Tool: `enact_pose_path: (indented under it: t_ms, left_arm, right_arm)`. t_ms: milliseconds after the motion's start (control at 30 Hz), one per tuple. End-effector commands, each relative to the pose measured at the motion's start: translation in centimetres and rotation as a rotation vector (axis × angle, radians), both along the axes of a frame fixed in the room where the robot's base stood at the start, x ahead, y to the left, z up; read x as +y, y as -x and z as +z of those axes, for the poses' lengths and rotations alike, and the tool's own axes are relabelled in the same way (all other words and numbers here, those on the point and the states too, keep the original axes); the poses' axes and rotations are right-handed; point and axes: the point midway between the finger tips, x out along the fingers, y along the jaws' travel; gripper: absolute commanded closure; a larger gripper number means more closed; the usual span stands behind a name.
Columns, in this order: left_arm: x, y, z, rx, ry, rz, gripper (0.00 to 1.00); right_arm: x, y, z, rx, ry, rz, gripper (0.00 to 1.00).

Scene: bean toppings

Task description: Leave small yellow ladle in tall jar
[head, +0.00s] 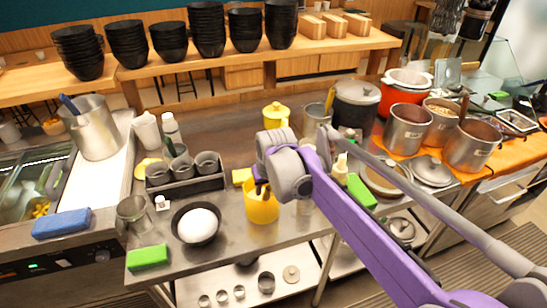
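My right gripper (260,187) comes in from the lower right on its purple and grey arm. Its fingers point down at the mouth of a yellow cup-like container (262,208) on the steel counter; I cannot tell whether they touch it. Whether they are open or shut on something is too small to see. A small yellow piece (241,176) shows just left of the gripper, but I cannot tell if it is the small yellow ladle. No tall jar is clearly identifiable; a tall steel pot (97,140) with a blue handle stands at the left. My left gripper is not in view.
A black bowl with a white mound (199,223), a green sponge (147,258) and a dark caddy of cups (186,180) crowd the counter's left. A yellow lidded pot (276,117) stands behind. Steel pots (407,130) line the right. Black bowls (206,28) fill the back shelf.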

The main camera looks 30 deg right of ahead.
Motion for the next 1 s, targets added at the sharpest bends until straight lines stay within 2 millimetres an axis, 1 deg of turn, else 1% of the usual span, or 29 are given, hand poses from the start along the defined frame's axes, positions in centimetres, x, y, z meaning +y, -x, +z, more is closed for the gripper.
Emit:
enact_pose_path:
  t_ms: [33,100,133,367,467,567,667,800,1000]
  left_arm:
    - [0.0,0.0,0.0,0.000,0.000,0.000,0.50]
    - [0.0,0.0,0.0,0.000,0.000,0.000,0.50]
    - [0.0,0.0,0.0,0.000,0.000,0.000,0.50]
    - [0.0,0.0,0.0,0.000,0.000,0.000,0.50]
    - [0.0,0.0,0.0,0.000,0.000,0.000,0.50]
    - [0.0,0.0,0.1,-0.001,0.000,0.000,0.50]
    - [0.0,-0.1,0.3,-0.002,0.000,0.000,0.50]
    - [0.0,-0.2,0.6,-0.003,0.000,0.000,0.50]
    - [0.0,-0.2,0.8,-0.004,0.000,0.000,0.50]
  right_arm:
    - [0.0,0.0,0.0,0.000,0.000,0.000,0.51]
    - [0.0,0.0,0.0,0.000,0.000,0.000,0.38]
    - [0.0,0.0,0.0,0.000,0.000,0.000,0.36]
    - [0.0,0.0,0.0,0.001,0.000,0.000,0.36]
    - [0.0,0.1,0.3,0.001,0.000,0.000,0.36]
    - [0.1,0.5,1.3,0.001,0.000,0.000,0.36]
    - [0.3,1.1,3.0,0.000,0.000,-0.001,0.36]
    - [0.5,2.1,5.8,0.000,0.000,-0.001,0.36]
    - [0.8,3.3,8.9,0.000,0.000,-0.001,0.36]
